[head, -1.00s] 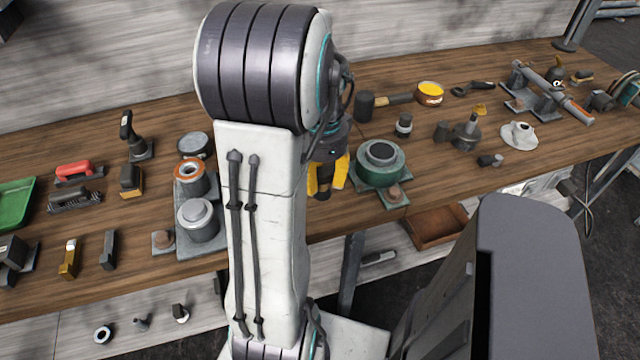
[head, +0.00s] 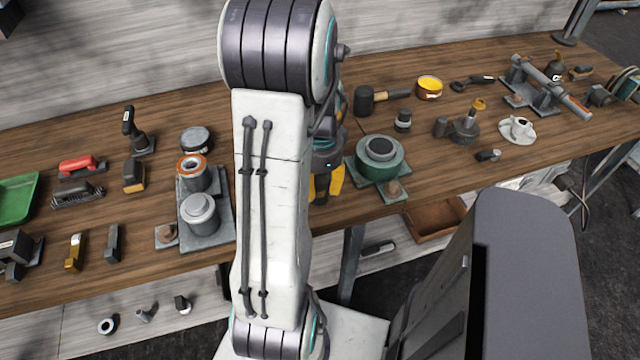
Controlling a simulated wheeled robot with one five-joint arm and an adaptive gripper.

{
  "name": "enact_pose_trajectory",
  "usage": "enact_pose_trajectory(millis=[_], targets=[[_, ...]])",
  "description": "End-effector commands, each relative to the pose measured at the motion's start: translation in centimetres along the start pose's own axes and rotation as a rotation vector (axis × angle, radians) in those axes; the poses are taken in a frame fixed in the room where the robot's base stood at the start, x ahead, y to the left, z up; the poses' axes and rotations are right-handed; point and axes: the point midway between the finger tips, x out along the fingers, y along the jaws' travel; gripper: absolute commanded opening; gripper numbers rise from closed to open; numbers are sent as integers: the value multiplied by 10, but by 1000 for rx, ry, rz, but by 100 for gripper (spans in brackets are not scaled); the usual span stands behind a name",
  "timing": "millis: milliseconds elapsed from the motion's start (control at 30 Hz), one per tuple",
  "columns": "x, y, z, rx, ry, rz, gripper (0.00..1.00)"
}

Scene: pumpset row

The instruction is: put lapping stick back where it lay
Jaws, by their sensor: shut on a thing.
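My gripper (head: 326,186), with yellow fingers, points down over the front part of the wooden bench (head: 290,222), partly hidden behind my own arm. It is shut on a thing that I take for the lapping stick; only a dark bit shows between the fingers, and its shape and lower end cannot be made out. The gripper is just left of the green round fixture (head: 380,157) and right of the grey plate with two cylindrical pump parts (head: 200,215). I cannot tell its height above the bench. No empty resting place is clearly marked.
A brass block (head: 75,252) and a grey block (head: 112,244) stand at the front left, near a green tray (head: 17,197). A mallet (head: 375,98), a yellow tin (head: 429,88) and a grey flanged part (head: 466,128) stand right of my arm. My arm hides some bench.

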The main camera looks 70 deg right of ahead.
Motion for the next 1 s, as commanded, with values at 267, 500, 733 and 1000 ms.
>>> enact_pose_trajectory(millis=[267,500,733,1000], targets=[[2,0,0,0,0,0,55],[2,0,0,0,0,0,62],[-4,0,0,0,1,-2,62],[-46,-2,-1,0,3,-6,62]])
